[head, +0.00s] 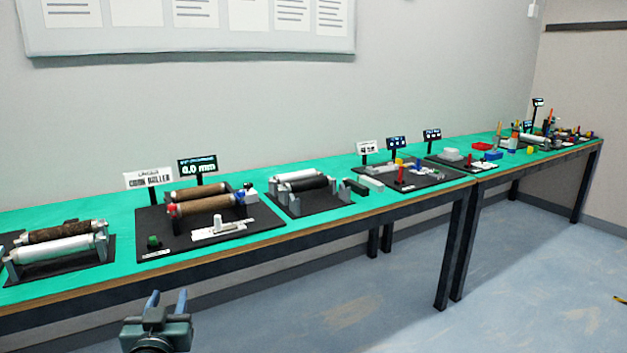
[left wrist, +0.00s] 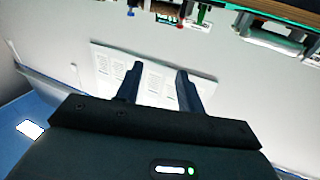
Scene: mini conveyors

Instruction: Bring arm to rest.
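My left gripper (head: 167,300) is at the bottom of the head view, in front of the table's near edge and apart from it. Its two blue-grey fingers stand apart with nothing between them. In the left wrist view the fingers of the left gripper (left wrist: 157,80) also show spread and empty, with the wall board behind them. My right gripper is in neither view.
A long green-topped table (head: 335,205) runs along the wall. It carries a cork roller rig (head: 205,205), a white roller rig (head: 60,250) and a smaller roller rig (head: 300,185). More small rigs stand farther right. The blue floor (head: 350,310) in front is clear.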

